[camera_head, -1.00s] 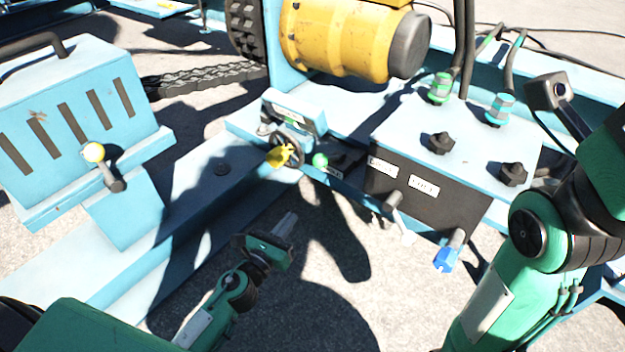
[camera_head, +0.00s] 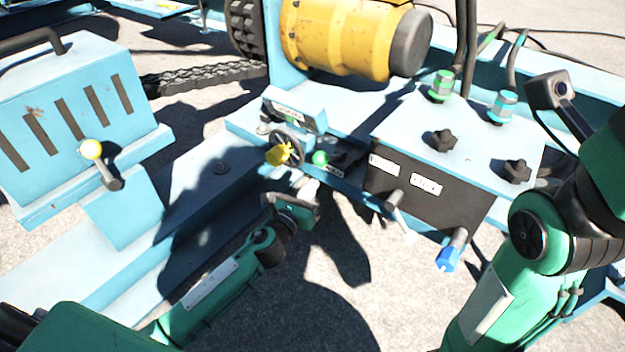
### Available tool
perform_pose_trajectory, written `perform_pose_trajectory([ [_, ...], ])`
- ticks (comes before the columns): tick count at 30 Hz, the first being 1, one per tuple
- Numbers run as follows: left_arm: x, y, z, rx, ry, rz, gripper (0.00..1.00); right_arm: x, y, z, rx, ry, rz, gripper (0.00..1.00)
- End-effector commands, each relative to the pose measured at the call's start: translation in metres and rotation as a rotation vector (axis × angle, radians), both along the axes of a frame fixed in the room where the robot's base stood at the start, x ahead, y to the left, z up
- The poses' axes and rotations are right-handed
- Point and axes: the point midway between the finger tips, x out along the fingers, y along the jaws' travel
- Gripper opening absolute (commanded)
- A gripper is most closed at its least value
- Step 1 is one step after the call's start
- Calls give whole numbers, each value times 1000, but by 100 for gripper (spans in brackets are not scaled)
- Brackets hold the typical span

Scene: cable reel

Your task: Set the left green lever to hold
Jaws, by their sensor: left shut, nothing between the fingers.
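The green lever knob (camera_head: 320,158) is a small round ball on the blue frame, just right of a black handwheel with a yellow grip (camera_head: 280,154). A small dark label plate (camera_head: 332,172) sits just below and right of the knob; I cannot read it for sure. My left gripper (camera_head: 310,187) reaches up from the lower left. It is shut and empty, with its tips just below the green knob, apparently apart from it. The lever's shaft is hard to make out.
Right of the knob is a dark control box with white labels (camera_head: 426,186), a white-tipped lever (camera_head: 400,220) and a blue-tipped lever (camera_head: 447,259). A yellow drum (camera_head: 335,38) is behind.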

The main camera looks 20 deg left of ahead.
Motion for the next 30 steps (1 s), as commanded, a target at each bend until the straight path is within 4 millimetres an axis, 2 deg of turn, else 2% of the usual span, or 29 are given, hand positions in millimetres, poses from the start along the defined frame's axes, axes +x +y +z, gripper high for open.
perform_pose_trajectory([
  [3, 10, 0, 11, 1, -4, -1, 0, -1, 0, -1, 1, -4, 1, 36],
  [9, 17, -1, 20, 1, -1, -1, 0, -3, 1, -1, -2, -11, 0, 36],
  [23, 18, -1, 22, 0, 1, 0, 0, -2, 1, -1, -1, -7, -1, 36],
  [30, 19, -1, 27, 6, 15, 1, 0, 1, 0, 9, 0, 2, 1, 36],
])
